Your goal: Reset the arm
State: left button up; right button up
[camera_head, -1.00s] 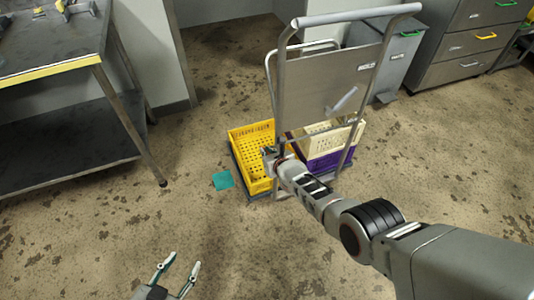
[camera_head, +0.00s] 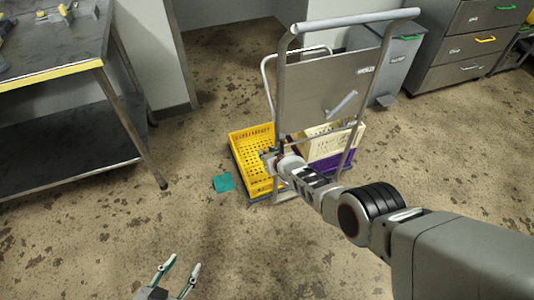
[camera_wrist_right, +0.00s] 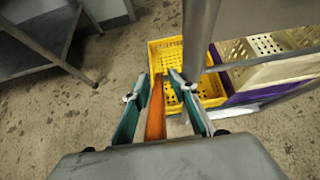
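My right arm reaches in from the right of the head view. Its gripper (camera_head: 268,153) is small there, in front of the cart's frame and over the yellow crate (camera_head: 240,147). In the right wrist view its two teal-lined fingers (camera_wrist_right: 162,92) stand apart. An orange strip (camera_wrist_right: 156,112) shows between them, not visibly pinched; I cannot tell what it belongs to. The yellow crate (camera_wrist_right: 168,52) lies beyond the fingertips. My left gripper (camera_head: 183,265) is at the bottom of the head view, fingers spread, with nothing between them.
A metal cart with an upright handle (camera_head: 355,21) carries the yellow crate, a cream crate (camera_head: 322,144) and a purple crate (camera_head: 335,163). A steel table (camera_head: 50,74) stands at the left, grey drawers (camera_head: 462,45) at the back right.

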jog(key=shift+s+a+f, duration=0.1)
jog(key=shift+s+f, duration=0.05)
jog(key=shift+f, duration=0.1)
dwell(0.3)
